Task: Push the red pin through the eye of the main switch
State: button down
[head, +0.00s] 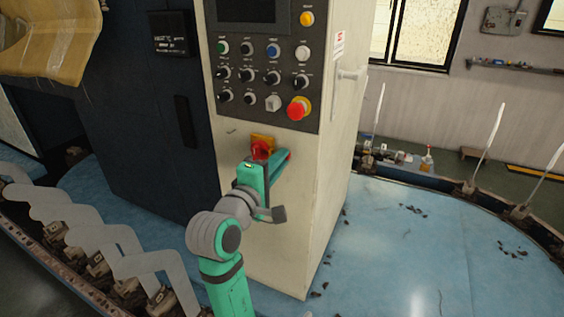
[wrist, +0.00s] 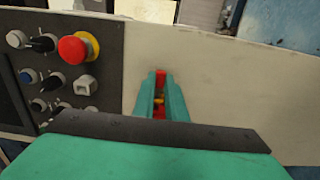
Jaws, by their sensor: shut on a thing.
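The main switch (head: 262,141) is a yellow plate with a red handle, low on the cream cabinet face below the buttons. My gripper (head: 280,160) is right in front of it and covers part of it. It is shut on a slim red piece, which I take as the red pin (head: 289,155), at its fingertips. In the wrist view, the red pin (wrist: 161,76) shows between the green fingers (wrist: 160,92), with a bit of yellow behind. The switch's eye and the pin's tip are hidden, so I cannot tell whether the pin is in the eye.
The red emergency button (head: 298,108) and other knobs are on the dark panel (head: 262,70) above the switch. A cabinet handle (head: 351,75) sticks out on the right side. The cream face below the switch is bare. Grey links (head: 80,215) stand at the lower left.

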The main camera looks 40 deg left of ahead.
jog(key=shift+s+a, duration=0.2)
jog(key=shift+a, duration=0.45)
jog(key=c, duration=1.7)
grip_release()
jog(key=shift+s, duration=0.1)
jog(key=v, duration=1)
jog(key=shift+s+d, duration=0.1)
jog(key=shift+s, duration=0.15)
